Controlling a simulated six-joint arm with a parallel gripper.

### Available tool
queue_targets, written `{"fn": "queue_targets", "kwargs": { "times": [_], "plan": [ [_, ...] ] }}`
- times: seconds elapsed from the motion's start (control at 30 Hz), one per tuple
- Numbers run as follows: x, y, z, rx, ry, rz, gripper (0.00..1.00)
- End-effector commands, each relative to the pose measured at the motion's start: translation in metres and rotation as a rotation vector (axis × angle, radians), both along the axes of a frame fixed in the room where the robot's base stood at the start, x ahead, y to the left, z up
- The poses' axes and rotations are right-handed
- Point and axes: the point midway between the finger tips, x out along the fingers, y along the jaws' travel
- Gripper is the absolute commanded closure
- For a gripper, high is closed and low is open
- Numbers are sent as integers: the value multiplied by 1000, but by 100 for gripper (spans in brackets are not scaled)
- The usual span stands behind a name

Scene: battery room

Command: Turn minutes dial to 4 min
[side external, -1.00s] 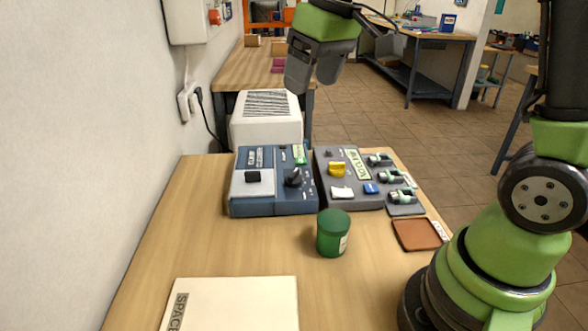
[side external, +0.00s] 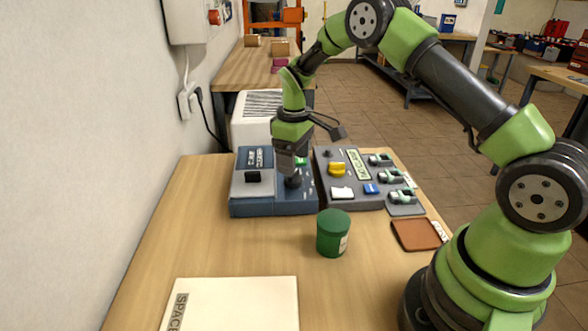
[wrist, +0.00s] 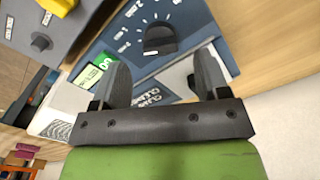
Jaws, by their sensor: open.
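The minutes dial (wrist: 160,38) is a black knob on the blue unit (side external: 272,207), with white tick marks and minute labels around it in the wrist view. I cannot tell exactly which mark it points at. In the side view the dial (side external: 293,182) is mostly hidden by my gripper (side external: 291,172), which points down over it. In the wrist view my gripper (wrist: 163,62) is open, its two fingers spread apart, with the dial ahead of the gap between them. The fingers do not appear to touch the dial. A green GO button (wrist: 105,61) is beside the dial.
A grey panel (side external: 330,198) with a yellow knob (side external: 337,169) and several switches stands just right of the blue unit. A green canister (side external: 333,236) stands in front.

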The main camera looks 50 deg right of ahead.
Motion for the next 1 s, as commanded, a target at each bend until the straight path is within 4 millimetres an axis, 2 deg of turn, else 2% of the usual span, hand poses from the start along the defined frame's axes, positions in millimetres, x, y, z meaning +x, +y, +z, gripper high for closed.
{"fn": "queue_targets", "kwargs": {
  "times": [0.1,0.2,0.57,0.8,1.0],
  "plan": [
    [-1,0,-19,0,3,-1,31],
    [0,0,-28,1,1,0,31],
    [0,0,-34,1,-2,-1,31],
    [0,0,-34,0,-1,-1,81],
    [0,0,-34,0,-1,-10,81]
  ]
}}
